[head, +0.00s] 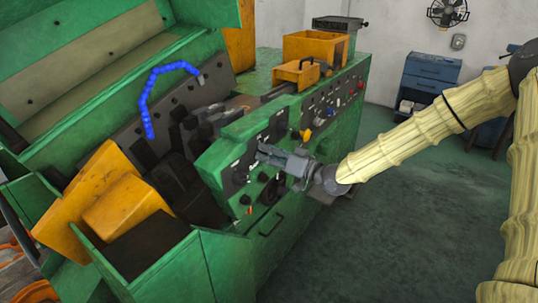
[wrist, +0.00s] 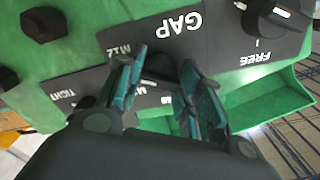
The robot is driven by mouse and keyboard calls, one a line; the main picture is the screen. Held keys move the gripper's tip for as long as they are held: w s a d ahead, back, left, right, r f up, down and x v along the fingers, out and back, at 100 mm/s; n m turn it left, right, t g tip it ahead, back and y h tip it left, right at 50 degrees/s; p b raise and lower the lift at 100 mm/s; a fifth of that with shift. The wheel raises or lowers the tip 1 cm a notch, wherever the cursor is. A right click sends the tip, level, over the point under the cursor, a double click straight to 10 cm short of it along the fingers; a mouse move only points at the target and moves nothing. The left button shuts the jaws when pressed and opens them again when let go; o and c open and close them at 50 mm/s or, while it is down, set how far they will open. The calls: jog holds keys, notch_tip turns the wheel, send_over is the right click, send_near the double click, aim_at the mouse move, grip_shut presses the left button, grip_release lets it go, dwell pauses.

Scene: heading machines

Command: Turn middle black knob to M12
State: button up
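The middle black knob (wrist: 160,67) shows in the wrist view between and just beyond my fingertips, partly hidden by them. It sits on a dark plate marked M12, GAP and TIGHT, with another M label partly covered. Which mark the knob points at is hidden. My gripper (wrist: 163,72) has its two fingers apart, one on each side of the knob, with no clear contact visible. In the head view my gripper (head: 272,155) is at the green machine's front control panel, and the knob cannot be made out there.
In the wrist view, another black knob (wrist: 45,23) is at upper left, and a knob (wrist: 275,14) by the FREE label is at upper right. The green machine (head: 210,165) has an orange chute (head: 85,195) at left. Open floor (head: 400,230) lies to the right.

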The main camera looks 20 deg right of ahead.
jog(key=o, duration=0.3)
jog(key=shift+o, duration=0.2)
jog(key=v, duration=1.2)
jog(key=shift+d+f, duration=0.1)
